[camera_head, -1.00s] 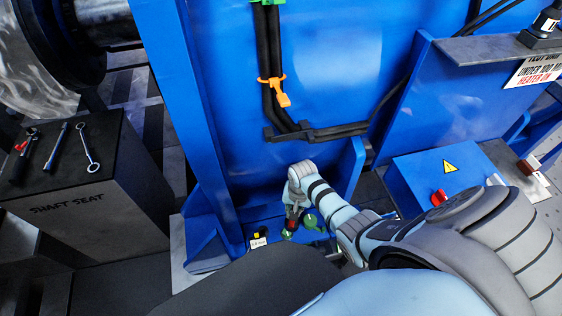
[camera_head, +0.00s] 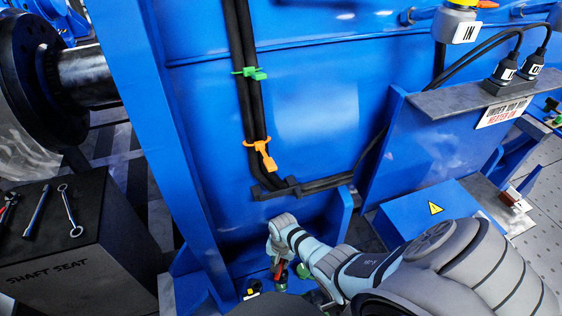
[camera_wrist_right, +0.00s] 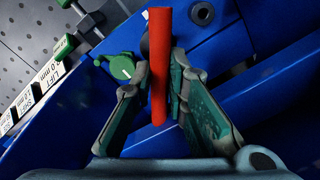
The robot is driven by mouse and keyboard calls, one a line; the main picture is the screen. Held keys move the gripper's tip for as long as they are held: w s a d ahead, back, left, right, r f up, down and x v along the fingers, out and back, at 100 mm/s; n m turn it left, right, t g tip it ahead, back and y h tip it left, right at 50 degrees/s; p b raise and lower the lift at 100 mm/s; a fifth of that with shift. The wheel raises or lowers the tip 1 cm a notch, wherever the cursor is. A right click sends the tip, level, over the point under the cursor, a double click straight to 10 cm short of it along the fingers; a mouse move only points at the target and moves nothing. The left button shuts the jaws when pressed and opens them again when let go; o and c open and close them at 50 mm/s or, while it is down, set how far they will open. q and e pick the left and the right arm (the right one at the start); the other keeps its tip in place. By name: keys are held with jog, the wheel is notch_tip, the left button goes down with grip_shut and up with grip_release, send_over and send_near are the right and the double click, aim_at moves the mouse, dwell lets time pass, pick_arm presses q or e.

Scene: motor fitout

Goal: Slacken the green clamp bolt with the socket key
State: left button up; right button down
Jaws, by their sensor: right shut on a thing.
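My right gripper (camera_head: 278,266) reaches down to the foot of the blue housing. In the right wrist view its fingers (camera_wrist_right: 160,100) are shut on a red bar, which I take to be the socket key (camera_wrist_right: 159,50). In the head view green parts (camera_head: 303,271) show beside the gripper. I cannot tell which is the clamp bolt or whether the key sits on it. My left gripper is not in view.
A dark block marked SHAFT SEAT (camera_head: 95,225) stands at the left with several tools on top. Black cables with an orange clip (camera_head: 262,152) run down the housing. White labels (camera_wrist_right: 50,73) are at left.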

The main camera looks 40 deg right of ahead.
jog(key=m, duration=0.5)
jog(key=shift+r+p, duration=0.15)
jog(key=shift+p, duration=0.25)
jog(key=m, duration=0.5)
jog(key=shift+w+m, duration=0.1)
jog(key=shift+m, duration=0.2)
notch_tip(320, 180, down, 6)
jog(key=b, duration=0.5)
jog(key=shift+f+b, duration=1.35)
